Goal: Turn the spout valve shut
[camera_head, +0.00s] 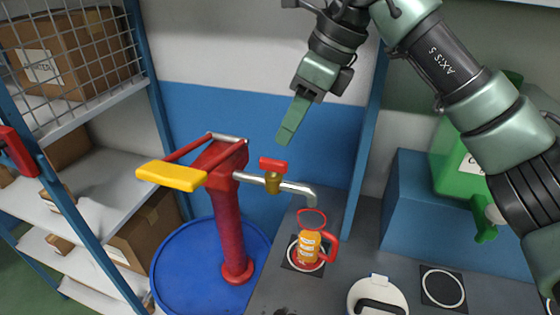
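The spout valve has a red handle (273,165) on a brass body (272,184), partway along the metal spout (297,187). The handle appears to lie roughly along the spout. The spout comes off a red pump (229,215) with a yellow lever (171,175). Below the spout's end stands an orange container (309,246) with a red handle and a red rim. My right gripper (291,122) hangs above the valve, apart from it, fingers pointing down. Its fingers overlap in this view, so any gap is hidden. My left gripper is out of view.
The pump stands on a blue drum (204,268). A grey counter (333,277) holds a white-lidded container (377,297). A green jerrycan (457,170) sits on a blue box (408,217) at right. Shelves with cardboard boxes (150,243) stand at left. Space around the valve handle looks clear.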

